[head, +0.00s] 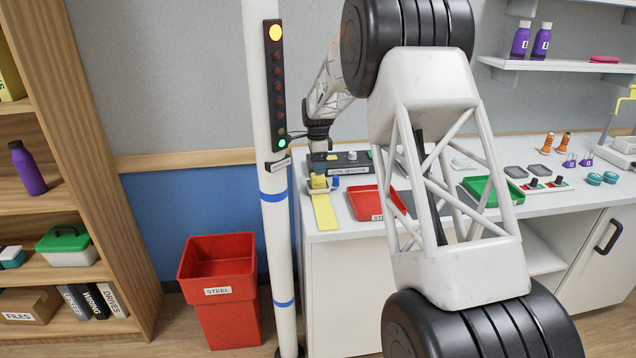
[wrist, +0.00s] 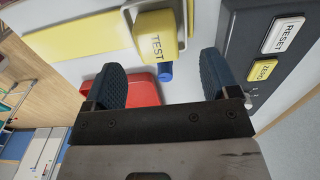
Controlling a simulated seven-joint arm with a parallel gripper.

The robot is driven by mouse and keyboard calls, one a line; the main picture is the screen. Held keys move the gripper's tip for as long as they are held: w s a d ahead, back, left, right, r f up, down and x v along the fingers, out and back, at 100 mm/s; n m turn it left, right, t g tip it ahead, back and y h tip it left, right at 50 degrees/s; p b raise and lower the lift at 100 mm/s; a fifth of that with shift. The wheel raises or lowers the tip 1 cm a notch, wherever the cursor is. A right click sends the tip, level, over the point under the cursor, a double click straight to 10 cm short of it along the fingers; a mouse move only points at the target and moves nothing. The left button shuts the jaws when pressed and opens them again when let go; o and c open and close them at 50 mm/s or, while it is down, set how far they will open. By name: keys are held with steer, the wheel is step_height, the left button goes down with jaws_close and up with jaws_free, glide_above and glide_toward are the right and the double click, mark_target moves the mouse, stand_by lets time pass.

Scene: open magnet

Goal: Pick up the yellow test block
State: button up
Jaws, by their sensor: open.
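The yellow test block (wrist: 157,36), marked TEST, sits in a pale holder in the wrist view, at the top between the lines of my two fingers. It shows small in the head view (head: 318,183) at the left end of the counter, by the yellow strip. My gripper (wrist: 160,78) is open and empty, with its blue fingers apart. The block appears beyond the fingertips, not between them. In the head view my gripper is small and dark above the detector, and its fingers are hard to make out.
The steel detector (head: 345,162) stands behind the block; its RESET button (wrist: 284,35) and ZERO button (wrist: 264,70) are close in the wrist view. A white pole (head: 276,230) stands left of the counter.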

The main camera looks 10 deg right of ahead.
mark_target(318, 176)
steer(key=shift+f, duration=0.1)
steer(key=shift+s+f, duration=0.2)
steer(key=shift+f, duration=2.35)
steer(key=c, duration=1.1)
steer(key=shift+c, duration=0.2)
steer(key=shift+r, duration=0.1)
steer(key=shift+r, duration=4.95)
